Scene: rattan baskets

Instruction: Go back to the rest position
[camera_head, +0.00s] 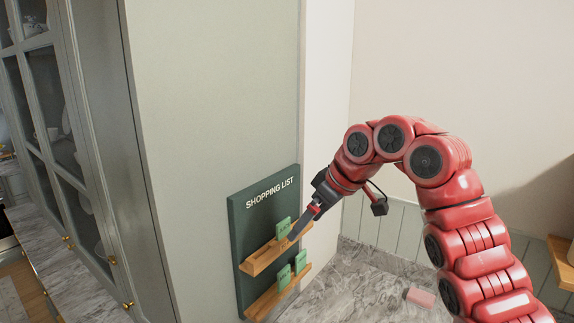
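My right arm, red, comes in from the right and arches over the counter. Its gripper (297,232) points down and left at the dark green "SHOPPING LIST" board (252,213). The fingertips are close to a green card (283,229) on the board's upper wooden ledge (262,260). The fingers are seen edge-on, so I cannot tell whether they are open or shut, or whether they touch the card. Two more green cards (284,277) (300,262) stand on the lower ledge (271,301). My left gripper is not in view.
The board hangs on the side of a tall grey-green cabinet (215,100) with glass doors at the left. A marble counter (350,290) lies below, with a pink block (420,298) on it. A wooden piece (562,262) shows at the right edge.

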